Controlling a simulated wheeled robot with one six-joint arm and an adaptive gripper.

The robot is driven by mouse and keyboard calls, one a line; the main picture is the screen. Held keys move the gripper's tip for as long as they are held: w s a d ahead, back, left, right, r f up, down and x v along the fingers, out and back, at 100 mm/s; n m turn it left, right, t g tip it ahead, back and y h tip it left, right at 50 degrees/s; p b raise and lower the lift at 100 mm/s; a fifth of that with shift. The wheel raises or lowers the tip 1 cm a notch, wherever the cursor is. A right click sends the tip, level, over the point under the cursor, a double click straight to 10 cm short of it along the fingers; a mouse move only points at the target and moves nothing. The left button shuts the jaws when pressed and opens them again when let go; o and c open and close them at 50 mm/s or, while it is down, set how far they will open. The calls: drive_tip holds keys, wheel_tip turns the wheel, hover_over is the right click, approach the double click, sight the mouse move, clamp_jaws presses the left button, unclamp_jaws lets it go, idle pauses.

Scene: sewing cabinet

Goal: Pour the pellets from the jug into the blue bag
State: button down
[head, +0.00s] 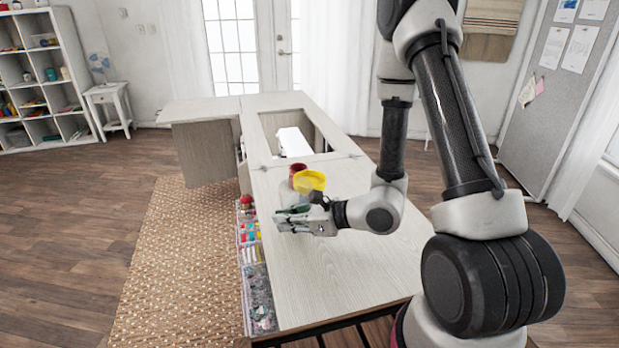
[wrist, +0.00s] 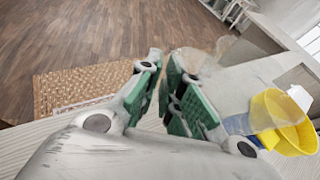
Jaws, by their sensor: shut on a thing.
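My gripper (head: 284,219) is above the pale table top, fingers pointing left in the head view. In the wrist view its green-padded fingers (wrist: 165,88) are close together. A pale, see-through shape (wrist: 215,88), which looks like the jug, lies at and beyond the fingers; its outline is faint, and I cannot tell its tilt or see pellets in it. A blue patch (wrist: 238,124), perhaps part of the blue bag, shows right of the fingers, beside and partly behind a hollow yellow thing (wrist: 285,142). The yellow thing also shows in the head view (head: 309,181), just behind my gripper.
A red container (head: 296,170) stands behind the yellow thing. Clear trays of sewing supplies (head: 252,262) hang along the table's left edge. The table (head: 350,255) is bare at the near right. A white object (head: 293,141) sits in the table's far opening.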

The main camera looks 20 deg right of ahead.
sight(289, 200)
drive_tip(key=shift+r, duration=0.1)
drive_tip(key=shift+w+d+r+m+g, duration=0.15)
drive_tip(key=shift+w+r+m, duration=0.1)
drive_tip(key=shift+r, duration=0.5)
drive_tip(key=shift+w+d+r+m+g, duration=0.15)
drive_tip(key=shift+r+m, duration=0.1)
drive_tip(key=shift+r, duration=0.45)
drive_tip(key=r, duration=0.1)
drive_tip(key=r+m, duration=0.1)
drive_tip(key=w+r+y, duration=0.1)
drive_tip(key=shift+w+d+g, duration=0.1)
drive_tip(key=shift+d+g, duration=0.25)
drive_tip(key=shift+g, duration=0.05)
drive_tip(key=shift+w+d+r+m+g+y+p, duration=0.1)
drive_tip(key=shift+w+d+r+m+g+y, duration=0.7)
drive_tip(key=shift+w+r+m, duration=0.6)
drive_tip(key=shift+w+d+r+m+g+y+p, duration=0.2)
drive_tip(key=shift+w+d+r+m+y, duration=0.4)
drive_tip(key=shift+w+d+r+m, duration=0.75)
drive_tip(key=shift+w+d+r+m+g+y+p, duration=0.1)
drive_tip(key=shift+w+d+r+m+g+y, duration=0.75)
drive_tip(key=shift+w+m, duration=0.85)
drive_tip(key=shift+s+a+r+m+t, duration=0.2)
drive_tip(key=shift+a+m+t, duration=0.05)
drive_tip(key=shift+w+d+r+m+y+p, duration=0.25)
drive_tip(key=shift+w+d+r+m+p, duration=0.15)
drive_tip(key=shift+w+m, duration=0.4)
drive_tip(key=shift+w+d+f+m+y+p, duration=0.4)
drive_tip(key=shift+w+d+m+p, duration=0.15)
drive_tip(key=shift+w+m, duration=0.25)
